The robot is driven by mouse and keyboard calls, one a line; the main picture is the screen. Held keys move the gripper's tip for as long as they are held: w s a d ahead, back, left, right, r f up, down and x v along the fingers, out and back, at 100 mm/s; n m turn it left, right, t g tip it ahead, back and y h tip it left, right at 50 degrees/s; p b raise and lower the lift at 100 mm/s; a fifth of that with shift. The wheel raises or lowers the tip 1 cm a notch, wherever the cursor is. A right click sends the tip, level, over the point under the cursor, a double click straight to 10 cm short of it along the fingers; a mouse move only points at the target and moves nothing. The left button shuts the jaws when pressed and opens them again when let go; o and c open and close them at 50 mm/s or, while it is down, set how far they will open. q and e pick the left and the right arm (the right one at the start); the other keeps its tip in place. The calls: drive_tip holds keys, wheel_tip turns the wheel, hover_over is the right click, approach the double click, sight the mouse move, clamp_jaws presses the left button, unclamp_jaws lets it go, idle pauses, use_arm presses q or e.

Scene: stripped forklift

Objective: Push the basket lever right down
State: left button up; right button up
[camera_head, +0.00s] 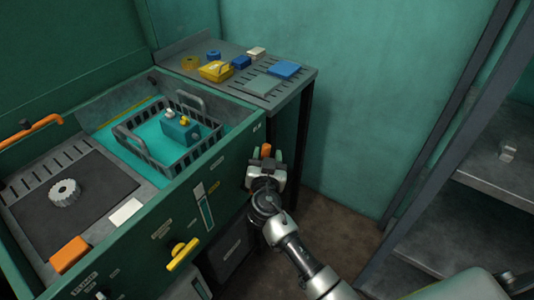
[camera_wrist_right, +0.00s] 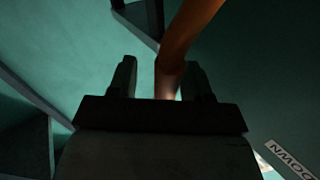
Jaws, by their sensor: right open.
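The orange basket lever (camera_head: 266,150) sticks up at the right end of the green machine front in the head view. My right gripper (camera_head: 265,168) is right at it, its fingers partly covering the lever. In the right wrist view, the orange lever (camera_wrist_right: 184,42) comes down from the top and ends in the gap between the open fingers of the right gripper (camera_wrist_right: 160,78), nearer the right finger. I cannot tell whether they touch. The wire basket (camera_head: 160,155) sits in the teal tank and holds a blue block with small yellow and white parts. My left gripper is out of view.
A label reading DOWN (camera_wrist_right: 290,160) is on the panel in the right wrist view. A yellow handle (camera_head: 182,254) sticks out of the machine front. A side table (camera_head: 300,82) with small parts stands behind. Grey shelves (camera_head: 500,172) are at the right, with open floor between.

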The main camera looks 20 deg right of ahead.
drive_tip(key=shift+w+d, duration=0.1)
drive_tip(key=shift+w, duration=0.1)
clamp_jaws()
drive_tip(key=shift+f, duration=0.1)
drive_tip(key=shift+f, duration=0.1)
